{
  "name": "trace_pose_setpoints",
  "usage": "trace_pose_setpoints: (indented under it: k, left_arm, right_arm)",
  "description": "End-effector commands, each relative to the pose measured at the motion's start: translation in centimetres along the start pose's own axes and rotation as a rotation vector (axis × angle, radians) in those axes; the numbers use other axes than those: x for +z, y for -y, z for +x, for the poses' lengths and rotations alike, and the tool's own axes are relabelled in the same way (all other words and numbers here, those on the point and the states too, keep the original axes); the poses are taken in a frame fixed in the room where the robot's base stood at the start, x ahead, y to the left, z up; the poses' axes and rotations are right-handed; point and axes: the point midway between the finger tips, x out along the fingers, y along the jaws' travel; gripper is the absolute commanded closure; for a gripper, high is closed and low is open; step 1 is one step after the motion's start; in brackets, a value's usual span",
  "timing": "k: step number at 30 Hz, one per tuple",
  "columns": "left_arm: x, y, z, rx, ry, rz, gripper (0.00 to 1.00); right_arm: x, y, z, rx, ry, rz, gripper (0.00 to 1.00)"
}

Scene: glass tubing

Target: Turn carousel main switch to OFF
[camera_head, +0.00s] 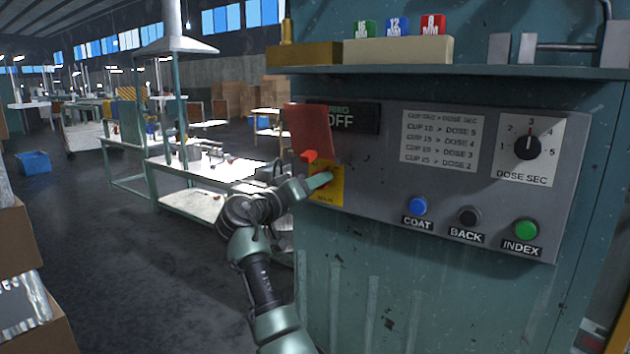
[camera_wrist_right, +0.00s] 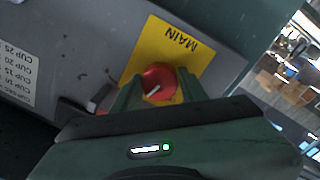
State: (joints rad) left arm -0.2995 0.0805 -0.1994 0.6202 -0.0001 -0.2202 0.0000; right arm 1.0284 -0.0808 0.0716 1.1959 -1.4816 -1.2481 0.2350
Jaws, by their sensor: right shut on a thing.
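The main switch is a red round knob (camera_wrist_right: 158,78) with a white pointer line, on a yellow plate (camera_wrist_right: 192,60) marked MAIN in the right wrist view. The yellow plate also shows at the panel's left edge in the head view (camera_head: 335,196). My right gripper (camera_head: 324,180) is at this plate. In the wrist view its two fingers (camera_wrist_right: 160,88) are on either side of the knob and shut on it. The fingers hide part of the knob. The pointer line lies at a slant. My left gripper is not in view.
A red flap (camera_head: 309,131) stands just above the switch. The grey panel (camera_head: 385,185) also has blue (camera_head: 418,206), black (camera_head: 468,215) and green (camera_head: 525,229) buttons and a dose dial (camera_head: 527,147). A shelf (camera_head: 450,72) juts out above. Open floor lies to the left.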

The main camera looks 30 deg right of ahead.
Motion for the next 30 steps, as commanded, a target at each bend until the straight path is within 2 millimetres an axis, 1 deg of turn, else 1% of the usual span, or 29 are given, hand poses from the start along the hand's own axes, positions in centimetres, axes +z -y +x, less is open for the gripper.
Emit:
trace_pose_setpoints:
  k: [1,11,18,30]
  left_arm:
    - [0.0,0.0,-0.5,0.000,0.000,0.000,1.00]
    - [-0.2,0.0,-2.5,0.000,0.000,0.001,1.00]
    - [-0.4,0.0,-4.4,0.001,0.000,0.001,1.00]
    - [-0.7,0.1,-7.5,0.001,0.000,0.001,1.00]
  right_arm:
    - [-0.2,-0.2,0.0,0.002,-0.006,-0.047,0.98]
    - [-0.3,-0.4,0.0,0.006,-0.024,-0.359,0.98]
    - [-0.3,-0.5,0.0,0.007,-0.037,-0.587,0.98]
    - [-0.3,-0.5,0.0,0.010,-0.057,-0.912,0.98]
